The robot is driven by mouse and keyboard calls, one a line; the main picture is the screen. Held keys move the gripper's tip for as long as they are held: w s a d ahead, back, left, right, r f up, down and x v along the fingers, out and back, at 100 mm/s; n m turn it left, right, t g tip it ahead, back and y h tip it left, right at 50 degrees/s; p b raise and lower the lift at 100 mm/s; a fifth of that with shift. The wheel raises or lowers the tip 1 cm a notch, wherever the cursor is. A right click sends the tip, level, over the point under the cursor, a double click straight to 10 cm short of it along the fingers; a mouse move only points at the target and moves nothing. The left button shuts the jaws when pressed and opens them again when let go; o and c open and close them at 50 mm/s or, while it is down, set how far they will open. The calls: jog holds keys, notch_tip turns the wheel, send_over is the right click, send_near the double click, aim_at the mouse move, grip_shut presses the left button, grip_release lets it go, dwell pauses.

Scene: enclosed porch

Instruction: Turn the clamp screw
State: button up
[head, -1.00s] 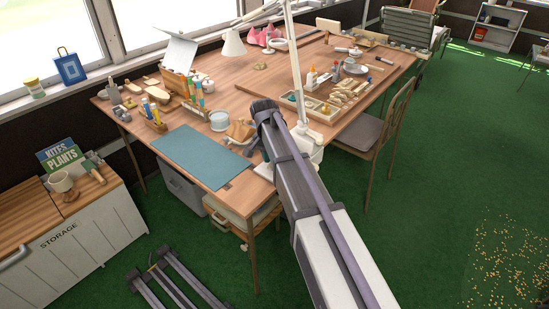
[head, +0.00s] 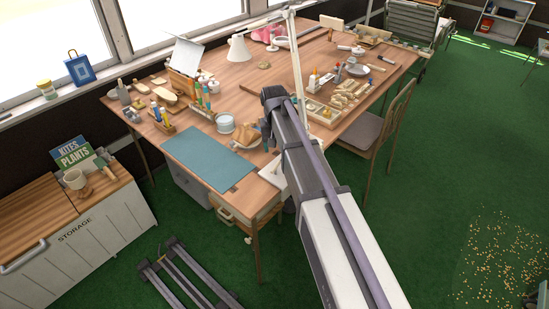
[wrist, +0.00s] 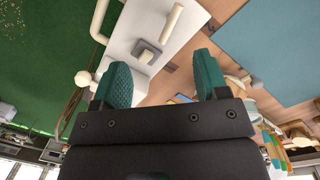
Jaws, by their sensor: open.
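A white clamp fitting (head: 272,174) sits at the near edge of the wooden table (head: 218,183) in the head view, partly behind my arm. In the wrist view the white fitting (wrist: 125,38) carries a grey square boss (wrist: 146,54) and a pale rod (wrist: 172,22). A pale ball (wrist: 83,79) shows beyond the left finger; I cannot tell which part is the clamp screw. My gripper (wrist: 163,80) is open, its two teal fingers apart with nothing gripped between them. The fitting lies ahead of the fingertips. The gripper is mostly hidden in the head view.
A blue-green mat (head: 207,157) lies left of the clamp. A bowl of wooden pieces (head: 245,139), a pale tub (head: 225,124) and a parts tray (head: 322,116) stand close by. A chair (head: 365,131) stands at right.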

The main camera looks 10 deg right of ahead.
aim_at(275, 168)
jog(key=shift+o, duration=0.7)
jog(key=n, duration=0.4)
jog(key=shift+s+a, duration=0.15)
jog(key=shift+s, duration=0.15)
jog(key=shift+o, duration=0.8)
jog(key=n, duration=0.2)
jog(key=shift+w+a+n+t+y, duration=0.1)
jog(key=shift+a+n+t+y, duration=0.05)
jog(key=shift+n+t+y, duration=0.2)
jog(key=shift+w+n, duration=0.15)
jog(key=shift+n, duration=1.1)
notch_tip(275, 168, down, 11)
jog(key=b, duration=1.1)
jog(key=shift+f, duration=0.1)
jog(key=shift+r, duration=0.2)
jog(key=c, duration=0.6)
